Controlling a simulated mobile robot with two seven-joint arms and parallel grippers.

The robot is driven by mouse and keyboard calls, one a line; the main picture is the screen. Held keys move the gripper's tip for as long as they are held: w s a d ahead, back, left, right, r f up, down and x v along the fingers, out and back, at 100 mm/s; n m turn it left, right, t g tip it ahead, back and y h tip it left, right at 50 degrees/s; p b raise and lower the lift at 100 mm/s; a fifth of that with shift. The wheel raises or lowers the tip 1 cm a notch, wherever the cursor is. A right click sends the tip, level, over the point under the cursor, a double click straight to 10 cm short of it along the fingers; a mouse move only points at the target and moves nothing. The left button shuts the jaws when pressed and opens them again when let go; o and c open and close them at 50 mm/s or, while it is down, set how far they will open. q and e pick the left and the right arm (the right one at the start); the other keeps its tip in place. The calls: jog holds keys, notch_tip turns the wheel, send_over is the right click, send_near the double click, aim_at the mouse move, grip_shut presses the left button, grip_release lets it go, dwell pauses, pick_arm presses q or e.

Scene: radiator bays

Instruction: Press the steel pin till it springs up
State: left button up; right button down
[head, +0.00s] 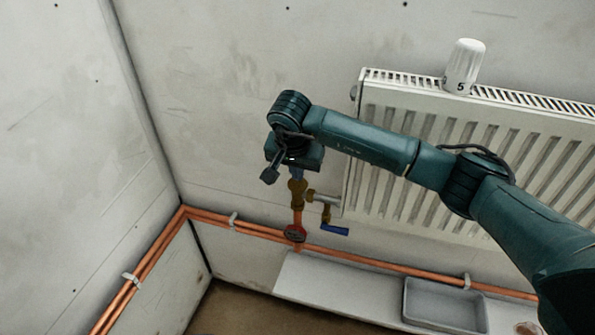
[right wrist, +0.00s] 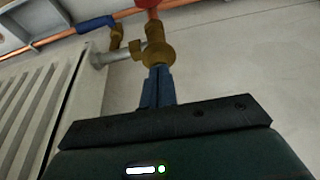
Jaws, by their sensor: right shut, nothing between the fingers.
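The brass valve body (head: 297,190) stands on a short copper pipe left of the radiator; it also shows in the right wrist view (right wrist: 158,53). My right gripper (head: 297,174) is directly above it, pointing down. Its blue fingers are together and empty, and in the right wrist view the fingertips (right wrist: 160,68) meet the end of the brass body. I cannot tell whether they touch it. The steel pin does not show; the fingertips cover that end of the valve. My left gripper is not in view.
The white radiator (head: 440,150) is close on the right, with a white thermostatic head (head: 464,66) on its top. A blue lever (head: 334,230) and a red handwheel (head: 295,233) are below the valve. Copper pipes (head: 150,262) run along the walls. A grey tray (head: 445,303) stands lower right.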

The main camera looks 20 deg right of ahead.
jog(key=shift+s+f, duration=0.2)
jog(key=shift+f, duration=0.25)
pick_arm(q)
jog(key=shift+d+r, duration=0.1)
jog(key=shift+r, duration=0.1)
pick_arm(e)
jog(key=shift+f, duration=0.15)
jog(key=shift+r+p, duration=0.3)
jog(key=shift+r, duration=0.1)
notch_tip(320, 180, up, 5)
jog(key=shift+s+p, duration=0.1)
jog(key=shift+p, duration=1.05)
pick_arm(q)
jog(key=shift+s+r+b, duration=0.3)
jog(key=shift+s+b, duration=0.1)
jog(key=shift+b, duration=0.4)
pick_arm(e)
jog(key=v, duration=0.9)
jog(key=shift+r, duration=0.15)
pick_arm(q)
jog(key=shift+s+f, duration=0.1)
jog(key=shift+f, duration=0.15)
pick_arm(e)
jog(key=shift+s, duration=0.1)
